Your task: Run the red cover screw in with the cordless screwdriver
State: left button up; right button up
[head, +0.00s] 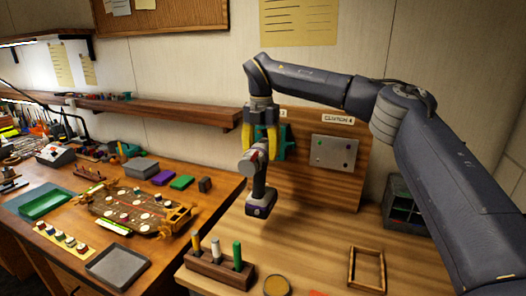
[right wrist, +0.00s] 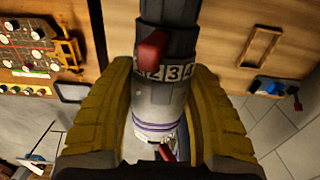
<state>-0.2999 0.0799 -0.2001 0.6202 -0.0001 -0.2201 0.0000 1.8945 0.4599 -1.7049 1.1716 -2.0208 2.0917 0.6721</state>
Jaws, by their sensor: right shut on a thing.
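My right gripper (head: 262,132) is shut on the cordless screwdriver (head: 260,182), holding it above the right-hand bench with its battery foot hanging down. In the right wrist view the yellow fingers of the gripper (right wrist: 160,115) lie on both sides of the grey screwdriver body (right wrist: 155,100), with its numbered ring and a red part showing. The wooden car chassis (head: 130,207) lies on the left bench with several pale discs on it. A yellow strip (head: 62,240) with several small screws lies in front of it. I cannot tell which screw is the red cover screw. My left gripper is out of view.
A grey tray (head: 117,265), a green tray (head: 40,203) and colored blocks (head: 181,182) lie on the left bench. A wooden marker rack (head: 219,270), an empty wooden frame (head: 367,268) and a dark bin (head: 403,207) stand on the right bench. A wooden panel (head: 350,176) rises behind.

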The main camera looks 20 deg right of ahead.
jog(key=shift+s+a+r, duration=0.1)
jog(key=shift+s+a, duration=0.7)
jog(key=shift+s, duration=0.15)
